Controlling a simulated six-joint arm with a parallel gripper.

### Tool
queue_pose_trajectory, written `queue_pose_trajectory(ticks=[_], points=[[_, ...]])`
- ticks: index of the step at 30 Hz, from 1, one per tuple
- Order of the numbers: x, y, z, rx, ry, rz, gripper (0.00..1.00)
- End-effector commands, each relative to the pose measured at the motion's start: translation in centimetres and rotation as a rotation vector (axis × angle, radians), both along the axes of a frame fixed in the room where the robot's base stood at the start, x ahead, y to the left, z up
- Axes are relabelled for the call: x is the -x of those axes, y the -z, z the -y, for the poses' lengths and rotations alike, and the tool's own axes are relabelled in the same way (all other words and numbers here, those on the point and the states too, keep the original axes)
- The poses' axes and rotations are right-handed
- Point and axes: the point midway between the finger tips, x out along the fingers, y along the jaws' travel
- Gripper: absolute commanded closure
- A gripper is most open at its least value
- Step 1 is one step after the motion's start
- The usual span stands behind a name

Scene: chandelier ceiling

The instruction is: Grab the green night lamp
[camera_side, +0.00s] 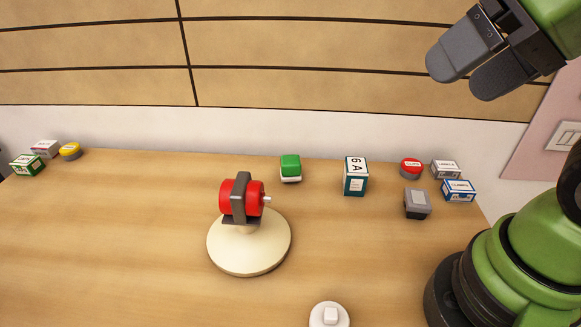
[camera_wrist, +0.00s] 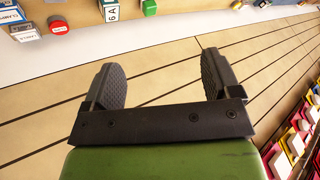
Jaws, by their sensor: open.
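The green night lamp (camera_side: 290,163) is a small green block on a white base. It stands upright near the back edge of the table, left of the teal 6A box. In the wrist view the green lamp (camera_wrist: 149,7) shows at the top edge, partly cut off. My gripper (camera_side: 466,72) is high at the upper right of the side view, well above and to the right of the lamp. Its two fingers are apart, and the wrist view shows nothing between them (camera_wrist: 162,82).
A red device on a cream round base (camera_side: 248,258) stands in front of the lamp. The 6A box (camera_side: 355,176), red lamp (camera_side: 411,166), grey block (camera_side: 417,204) and small boxes (camera_side: 459,191) are to the right. A white lamp (camera_side: 329,315) is in front. The left table is mostly clear.

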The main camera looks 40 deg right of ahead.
Motion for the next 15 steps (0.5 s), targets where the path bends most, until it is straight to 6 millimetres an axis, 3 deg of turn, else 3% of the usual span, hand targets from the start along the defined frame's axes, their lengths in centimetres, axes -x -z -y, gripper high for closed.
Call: queue_pose_trajectory(ticks=[3,11,15], points=[[0.0,0.0,0.0,0.000,0.000,0.000,0.21],[0.0,0.0,0.0,0.000,0.000,0.000,0.21],[-1.2,-0.4,0.1,0.001,0.009,-0.026,0.21]])
